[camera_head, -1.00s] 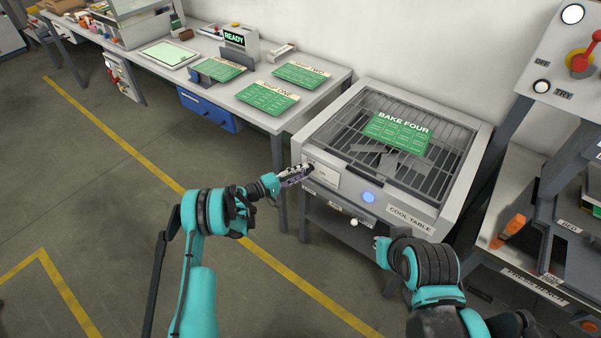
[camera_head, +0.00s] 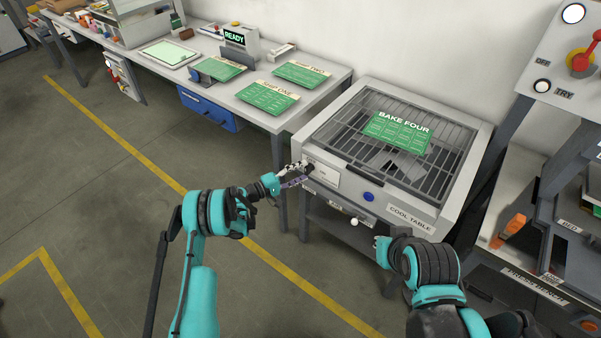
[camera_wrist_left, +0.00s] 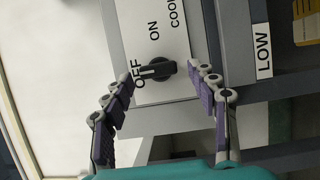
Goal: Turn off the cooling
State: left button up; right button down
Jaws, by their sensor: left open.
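The cool table (camera_head: 412,212) is a light grey unit with a barred top. Its white switch panel (camera_head: 322,175) is at the front left. In the left wrist view the panel (camera_wrist_left: 172,45) reads OFF, ON and COOL, and a black knob (camera_wrist_left: 157,70) lies with its pointer toward OFF. My left gripper (camera_head: 303,170) is at the panel; in the wrist view its open fingers (camera_wrist_left: 164,83) stand on either side of the knob, apart from it. A blue button (camera_head: 369,197) on the front is dark. My right gripper (camera_head: 382,250) is partly hidden by its arm; its fingers are unclear.
A green BAKE FOUR board (camera_head: 397,133) lies on the bars. A bench (camera_head: 225,98) with green boards and a READY display (camera_head: 235,39) stands at left. A panel with a red lever (camera_head: 583,55) stands at right. Floor at left is clear.

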pick_arm(q)
jog(key=v, duration=1.2)
jog(key=shift+w, duration=0.1)
notch_tip(320, 180, up, 12)
jog(key=d+m+g+y, duration=0.1)
jog(key=d+g+y, duration=0.1)
jog(key=y, duration=0.2)
jog(key=s+r+m+y, duration=0.2)
jog(key=s+r+y, duration=0.2)
jog(key=s+r, duration=0.45)
jog(key=s+a+m+y, duration=0.1)
jog(key=s+a+y, duration=0.2)
jog(key=s, duration=0.9)
jog(key=s+a+r+m+y, duration=0.1)
jog(key=s+a+y, duration=0.3)
jog(key=s, duration=0.9)
jog(key=shift+s+a+r+m, duration=0.25)
jog(key=shift+a+m, duration=0.3)
jog(key=shift+m, duration=0.15)
